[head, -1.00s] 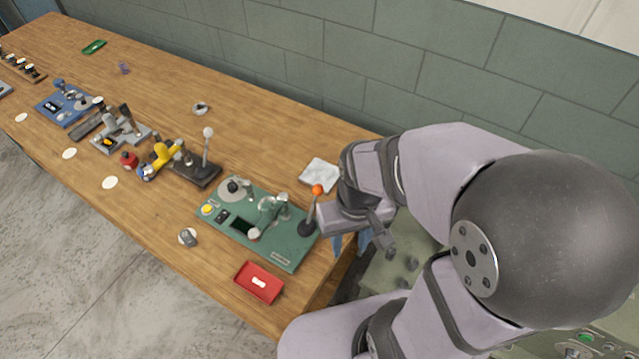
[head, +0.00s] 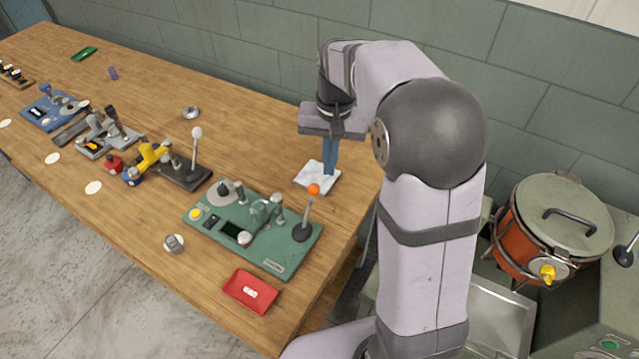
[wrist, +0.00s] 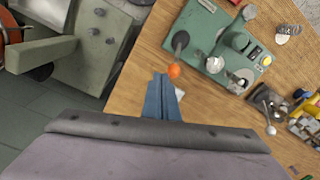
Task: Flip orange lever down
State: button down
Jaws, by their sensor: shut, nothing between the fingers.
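The orange lever (head: 313,190) is an orange ball on a grey stick, rising from a dark round base at the right end of the green spring coiler board (head: 290,258). The stick stands nearly upright. In the wrist view the orange ball (wrist: 174,71) lies just beyond the fingertips. My gripper (head: 329,172) points down with its blue fingers together and empty. It is behind the lever, over the white cloth, and looks apart from the ball. The fingers also show in the wrist view (wrist: 162,80).
A red tray (head: 250,291) lies at the table's front edge. A white-knobbed lever (head: 196,133) on a dark base and a yellow device (head: 150,158) stand left of the green board. The white cloth (head: 312,178) lies behind it. An orange pot (head: 530,240) stands off the table at right.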

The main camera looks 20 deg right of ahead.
jog(key=w+d+m+b, duration=0.1)
jog(key=w+m+b, duration=0.1)
jog(key=w, duration=0.5)
jog(key=shift+w+d+f+b, duration=0.3)
jog(key=shift+w+f+b, duration=0.15)
jog(key=shift+b, duration=0.3)
jog(key=shift+s+f, duration=0.1)
jog(key=p, duration=0.4)
send_over(311, 204)
jog(key=w+d, duration=0.3)
jog(key=w, duration=0.1)
notch_tip(311, 204, down, 9)
jog(key=shift+d+r, duration=0.15)
jog(key=shift+r, duration=0.05)
